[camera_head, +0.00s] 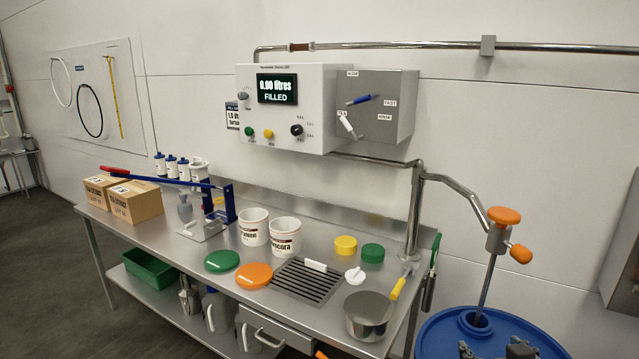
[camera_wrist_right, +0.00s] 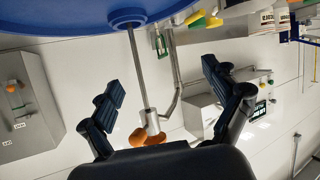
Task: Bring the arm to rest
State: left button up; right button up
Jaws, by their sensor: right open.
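My right gripper (camera_head: 493,350) shows at the bottom right of the head view, in front of the blue drum (camera_head: 440,333). Only the dark finger parts show there; the rest of the arm is out of the frame. In the right wrist view the gripper (camera_wrist_right: 163,77) has its two dark fingers spread wide with nothing between them touching either one. That view appears upside down, with the blue drum (camera_wrist_right: 60,18) along its top. My left gripper is in neither view.
A steel pipe with an orange-knobbed valve (camera_head: 502,216) and a rod stand into the drum. The steel bench (camera_head: 190,262) holds white tubs (camera_head: 285,238), coloured lids (camera_head: 254,276), a steel pot (camera_head: 368,318) and boxes (camera_head: 136,202). A control box (camera_head: 290,110) hangs above.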

jog(key=s+a+f+n+g, duration=0.1)
jog(key=s+a+f+g, duration=0.2)
jog(key=s+a+f, duration=0.5)
jog(key=s+a+f+g+y, duration=0.1)
jog(key=s+f+g, duration=0.25)
jog(key=s, duration=0.85)
jog(key=s+a+f+n+g, duration=0.1)
jog(key=s+a+f+g, duration=0.3)
jog(key=s, duration=0.5)
notch_tip(320, 180, down, 26)
jog(key=s+p, duration=0.1)
jog(key=s, duration=0.1)
pick_arm(q)
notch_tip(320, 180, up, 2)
jog(key=shift+p, duration=0.5)
pick_arm(e)
jog(key=s+d+f+g, duration=0.1)
jog(key=s+d+f, duration=0.1)
jog(key=s+f, duration=1.3)
jog(key=shift+s+d+f+g, duration=0.25)
jog(key=shift+s+d+g, duration=0.1)
jog(key=shift+s, duration=0.25)
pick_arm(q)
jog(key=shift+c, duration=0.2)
